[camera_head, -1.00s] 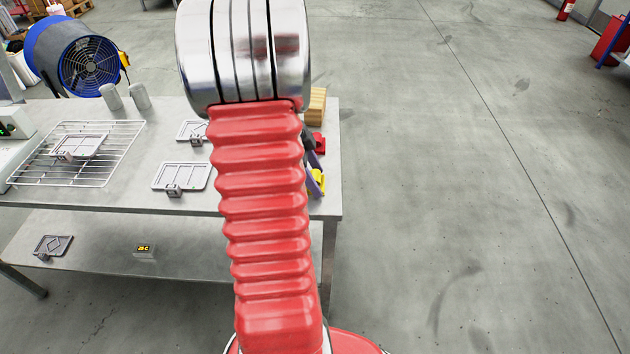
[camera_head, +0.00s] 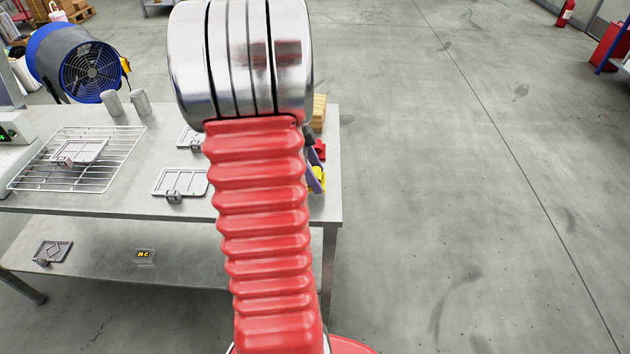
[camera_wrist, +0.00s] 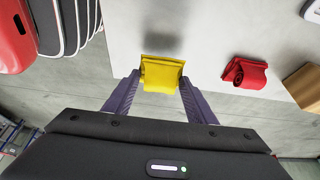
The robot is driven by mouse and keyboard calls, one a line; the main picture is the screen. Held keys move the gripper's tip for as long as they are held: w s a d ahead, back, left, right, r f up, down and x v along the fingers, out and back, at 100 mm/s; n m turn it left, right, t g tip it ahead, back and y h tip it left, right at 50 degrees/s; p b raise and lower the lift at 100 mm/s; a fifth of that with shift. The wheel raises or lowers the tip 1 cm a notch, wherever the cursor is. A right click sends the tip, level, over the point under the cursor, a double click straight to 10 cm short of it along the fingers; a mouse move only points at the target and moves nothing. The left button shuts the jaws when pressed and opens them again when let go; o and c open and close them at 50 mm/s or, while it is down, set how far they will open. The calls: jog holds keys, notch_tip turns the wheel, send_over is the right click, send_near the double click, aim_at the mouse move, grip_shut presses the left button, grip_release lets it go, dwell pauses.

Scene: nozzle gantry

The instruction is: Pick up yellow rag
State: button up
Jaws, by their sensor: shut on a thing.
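The yellow rag (camera_wrist: 162,74) is a small folded bundle between the two purple fingers of my gripper (camera_wrist: 155,80) in the wrist view. My gripper is shut on it. A dark blurred shadow lies on the table top apart from the rag, so the rag looks raised above the surface. In the head view only a bit of the yellow rag (camera_head: 318,181) shows, beside a purple finger of my gripper (camera_head: 314,172). My red arm hides the rest.
A red rag (camera_wrist: 245,73) and a wooden block (camera_wrist: 304,86) lie on the table (camera_head: 150,215) near the gripper. A wire rack (camera_head: 105,180), metal trays and two grey cylinders stand farther left. Open floor lies right of the table.

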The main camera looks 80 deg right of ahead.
notch_tip(320, 180, up, 7)
jog(key=shift+f, duration=0.2)
dwell(0.4)
